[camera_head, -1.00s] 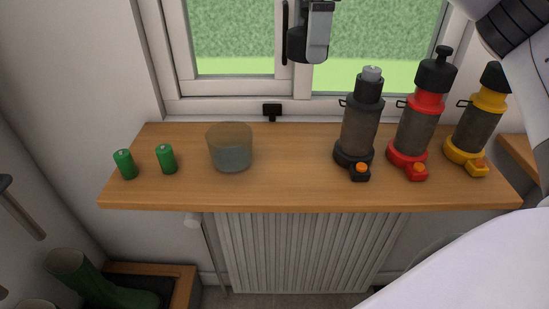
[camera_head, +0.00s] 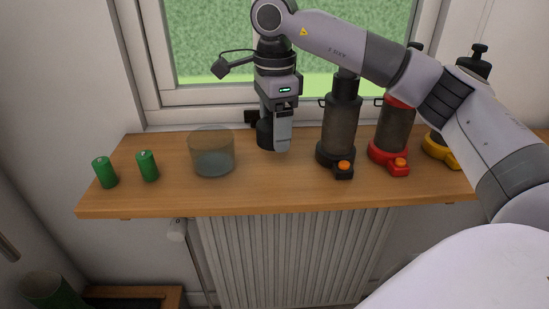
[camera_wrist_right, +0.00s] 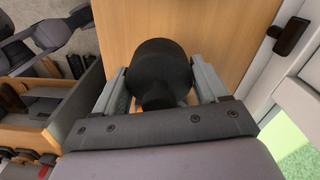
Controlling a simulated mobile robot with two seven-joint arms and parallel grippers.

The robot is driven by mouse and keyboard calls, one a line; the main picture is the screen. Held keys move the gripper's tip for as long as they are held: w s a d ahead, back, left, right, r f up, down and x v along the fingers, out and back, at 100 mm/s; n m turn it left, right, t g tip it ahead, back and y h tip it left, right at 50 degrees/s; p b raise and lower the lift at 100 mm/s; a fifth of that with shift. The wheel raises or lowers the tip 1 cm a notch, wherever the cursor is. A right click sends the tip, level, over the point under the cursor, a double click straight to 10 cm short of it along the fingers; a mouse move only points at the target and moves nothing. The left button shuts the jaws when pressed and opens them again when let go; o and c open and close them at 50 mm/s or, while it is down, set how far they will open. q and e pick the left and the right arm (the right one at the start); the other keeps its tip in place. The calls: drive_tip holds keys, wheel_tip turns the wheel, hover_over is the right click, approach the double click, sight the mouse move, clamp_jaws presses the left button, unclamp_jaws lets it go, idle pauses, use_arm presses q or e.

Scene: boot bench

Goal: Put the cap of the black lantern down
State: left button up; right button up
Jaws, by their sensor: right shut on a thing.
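The black cap (camera_head: 264,134) is between the fingers of my right gripper (camera_head: 274,138), which is shut on it. It is low over the wooden shelf, between the glass bowl and the black lantern; I cannot tell whether it touches the wood. In the right wrist view the cap (camera_wrist_right: 160,65) shows as a dark round shape between the fingers, over bare wood. The black lantern (camera_head: 340,130) stands upright to the right of the cap; my arm crosses in front of its top. My left gripper is not in view.
The shelf (camera_head: 230,197) holds a glass bowl (camera_head: 211,155) left of the cap and two green batteries (camera_head: 147,166) further left. The red lantern (camera_head: 394,130) and the yellow lantern (camera_head: 437,148) stand to the right, partly behind my arm. The shelf's front strip is clear.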

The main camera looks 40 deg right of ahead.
sight(274, 169)
wheel_tip(274, 169, down, 7)
drive_tip(key=shift+r, duration=0.15)
idle(0.4)
drive_tip(key=o, duration=1)
